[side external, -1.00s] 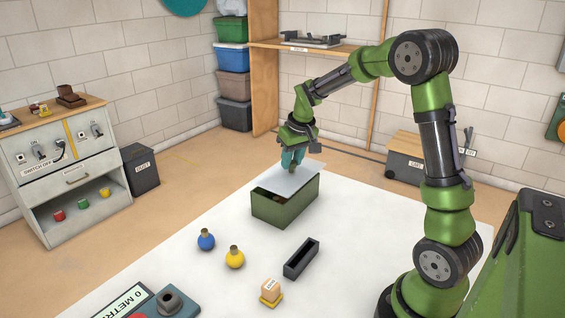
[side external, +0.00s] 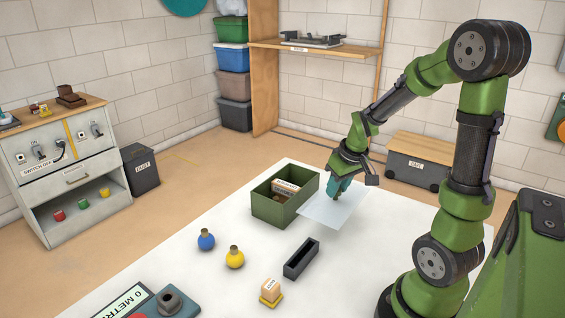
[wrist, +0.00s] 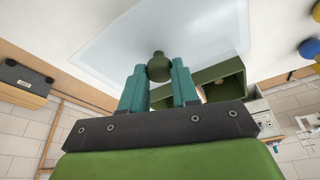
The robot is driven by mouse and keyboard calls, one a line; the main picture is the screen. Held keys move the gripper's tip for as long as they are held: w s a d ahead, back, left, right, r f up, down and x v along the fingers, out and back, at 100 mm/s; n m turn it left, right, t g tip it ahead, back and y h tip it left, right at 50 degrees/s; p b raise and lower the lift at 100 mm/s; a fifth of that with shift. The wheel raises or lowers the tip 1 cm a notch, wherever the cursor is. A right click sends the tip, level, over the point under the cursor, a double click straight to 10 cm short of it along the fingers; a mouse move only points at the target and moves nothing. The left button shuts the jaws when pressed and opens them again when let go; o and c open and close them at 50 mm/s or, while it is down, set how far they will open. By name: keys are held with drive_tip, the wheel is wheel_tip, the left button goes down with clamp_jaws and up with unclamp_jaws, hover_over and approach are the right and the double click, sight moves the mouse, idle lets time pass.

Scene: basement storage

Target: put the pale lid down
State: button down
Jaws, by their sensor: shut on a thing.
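The pale lid (side external: 325,212) is a thin, pale bluish-white sheet to the right of the green box. My gripper (side external: 337,191) is above it, with teal fingers. In the wrist view the gripper (wrist: 159,75) is shut on the lid's dark green round knob (wrist: 159,67), and the pale lid (wrist: 150,30) spreads out beyond it. The green box (side external: 272,211) stands open on the white surface, with a light labelled item and something brown inside. I cannot tell whether the lid touches the white surface or hangs just above it.
A blue round flask (side external: 206,239), a yellow one (side external: 235,258), a black open tray (side external: 301,259) and a small block on a yellow base (side external: 270,290) stand in front. A dark grey chest (side external: 418,165) is behind the gripper. White surface around the lid is mostly clear.

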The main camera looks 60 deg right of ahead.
sight(339, 201)
wheel_tip(339, 201, down, 8)
drive_tip(key=shift+d+r, duration=0.1)
drive_tip(key=shift+r, duration=0.1)
drive_tip(key=shift+s+f, duration=0.1)
drive_tip(key=shift+f, duration=0.05)
drive_tip(key=c, duration=0.8)
unclamp_jaws()
drive_tip(key=shift+c, duration=0.2)
